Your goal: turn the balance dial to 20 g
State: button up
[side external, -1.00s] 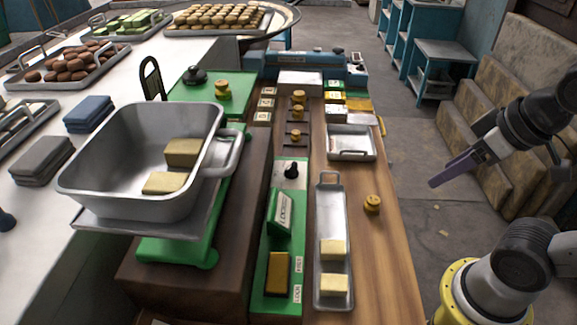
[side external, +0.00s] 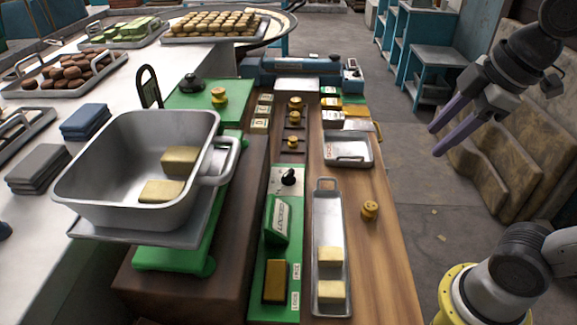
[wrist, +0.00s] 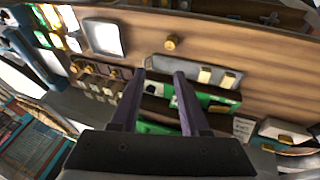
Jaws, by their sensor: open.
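The balance dial is a small black knob (side external: 289,177) on a pale plate at the far end of a green panel (side external: 262,240). Its setting is too small to read. The panel also bears a green block with a label (side external: 278,219) and a brass-coloured block (side external: 276,281). My gripper (side external: 436,141) is open and empty, with its purple fingers apart. It hangs in the air to the right of the bench, well away from the dial. In the wrist view my gripper (wrist: 160,74) points at the bench, with the green panel (wrist: 215,98) beyond the right finger.
A metal pan (side external: 85,205) with two yellow blocks stands on the green scale left of the panel. A narrow tray (side external: 328,225) with two pale blocks lies right of the panel. A brass weight (side external: 370,210) stands on bare wood. Another tray (side external: 347,150) lies farther back.

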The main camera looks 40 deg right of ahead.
jog(key=w+a+r+n+g, duration=0.1)
jog(key=w+r+n, duration=0.3)
jog(key=w, duration=0.2)
jog(key=n+g, duration=0.4)
jog(key=n, duration=0.4)
send_over(289, 172)
notch_tip(289, 172, down, 6)
notch_tip(289, 172, down, 14)
jog(key=shift+r, duration=0.1)
jog(key=shift+c, duration=0.3)
grip_shut()
